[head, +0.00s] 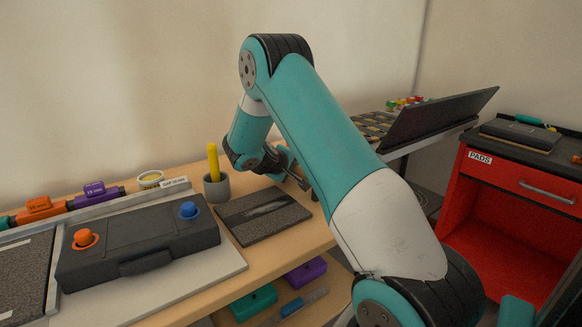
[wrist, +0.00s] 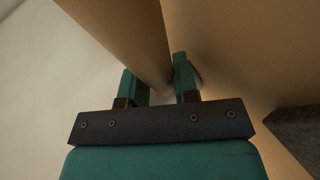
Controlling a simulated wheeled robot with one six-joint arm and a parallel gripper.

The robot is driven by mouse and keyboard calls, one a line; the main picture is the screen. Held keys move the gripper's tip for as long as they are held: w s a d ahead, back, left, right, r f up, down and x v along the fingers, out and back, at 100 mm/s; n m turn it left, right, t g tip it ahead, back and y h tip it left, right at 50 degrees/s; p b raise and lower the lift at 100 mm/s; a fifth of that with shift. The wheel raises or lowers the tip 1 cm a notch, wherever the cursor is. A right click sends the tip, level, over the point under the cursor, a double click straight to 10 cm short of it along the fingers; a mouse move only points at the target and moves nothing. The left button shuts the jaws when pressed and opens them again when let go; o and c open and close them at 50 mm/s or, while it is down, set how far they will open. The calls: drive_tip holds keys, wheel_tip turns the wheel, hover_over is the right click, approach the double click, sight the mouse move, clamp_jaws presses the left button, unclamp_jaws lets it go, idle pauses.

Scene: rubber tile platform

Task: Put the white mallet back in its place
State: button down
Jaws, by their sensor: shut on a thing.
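My gripper (head: 299,180) is low over the back right of the wooden bench, partly hidden behind my arm in the head view. In the wrist view its two teal fingers (wrist: 158,78) stand either side of a tan, tapering shaft, which I take to be the handle of the white mallet (wrist: 138,42). The shaft runs from the top left down between the fingers, and the gripper is shut on it. No white mallet head can be made out in either view.
A dark flat pad (head: 263,213) lies on the bench (head: 240,258), beside a grey cup (head: 216,188) holding a yellow stick. A black case (head: 138,240) with orange and blue knobs is left. A red cabinet (head: 510,215) stands right. A dark tilted panel (head: 440,115) is behind my arm.

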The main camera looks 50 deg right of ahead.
drive_tip(key=c, duration=0.9)
unclamp_jaws()
drive_tip(key=shift+o, duration=0.2)
drive_tip(key=shift+f, duration=0.15)
drive_tip(key=shift+f+b, duration=0.2)
drive_tip(key=shift+b, duration=0.15)
drive_tip(key=s+v, duration=0.1)
drive_tip(key=v, duration=1.7)
drive_tip(key=s+a+n+y, duration=0.1)
drive_tip(key=s+a+y, duration=0.3)
drive_tip(key=a, duration=0.5)
drive_tip(key=s+a+n+y, duration=0.1)
drive_tip(key=s+a+y, duration=0.3)
drive_tip(key=a, duration=0.5)
drive_tip(key=s+a+r+n+g+y, duration=0.2)
drive_tip(key=s+a+n+y, duration=0.3)
drive_tip(key=s+a, duration=0.8)
drive_tip(key=s+r+y, duration=0.1)
drive_tip(key=s+y, duration=0.1)
drive_tip(key=s, duration=0.1)
drive_tip(key=shift+s+a+r+g+y, duration=0.25)
drive_tip(key=shift+a+g+y, duration=0.05)
